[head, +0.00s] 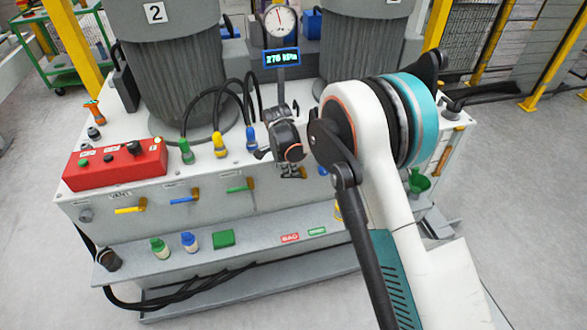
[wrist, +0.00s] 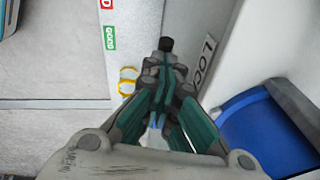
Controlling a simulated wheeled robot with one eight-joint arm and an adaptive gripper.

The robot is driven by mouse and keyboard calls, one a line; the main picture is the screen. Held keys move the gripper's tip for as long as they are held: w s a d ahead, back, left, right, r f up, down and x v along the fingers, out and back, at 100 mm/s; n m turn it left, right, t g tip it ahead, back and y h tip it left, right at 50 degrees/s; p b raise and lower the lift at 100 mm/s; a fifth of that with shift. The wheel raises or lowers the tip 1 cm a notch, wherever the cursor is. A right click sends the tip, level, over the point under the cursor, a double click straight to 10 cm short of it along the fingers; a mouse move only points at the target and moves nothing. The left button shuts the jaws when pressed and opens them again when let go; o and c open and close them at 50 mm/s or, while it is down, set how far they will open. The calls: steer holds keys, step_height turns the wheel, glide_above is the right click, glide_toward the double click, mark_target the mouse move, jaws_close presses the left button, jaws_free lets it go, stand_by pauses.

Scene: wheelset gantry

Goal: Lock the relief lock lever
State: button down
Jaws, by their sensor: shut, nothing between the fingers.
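My gripper (head: 291,171) is at the front of the grey cabinet, right of the green-handled valve, with its fingers pointing down. In the wrist view my gripper (wrist: 163,78) is closed, with no gap showing between the fingertips. A small black knob (wrist: 166,44) shows just beyond the fingertips; it looks like the end of the relief lock lever. The rest of that lever is hidden behind the fingers, and I cannot tell whether they touch it. A white label (wrist: 205,58) with letters reading "LOC" lies right of the knob. The lever cannot be made out in the head view.
A red control box (head: 115,164) stands on the cabinet's left. Yellow, blue and green valve handles line its front. A lower shelf (head: 265,245) holds bottles and a green block. A blue cylinder (wrist: 262,130) is close right of my gripper. A gauge (head: 280,20) stands behind.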

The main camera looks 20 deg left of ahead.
steer(key=shift+s+a+f, duration=0.3)
steer(key=shift+a+f, duration=0.2)
steer(key=shift+f, duration=0.25)
stand_by(0.3)
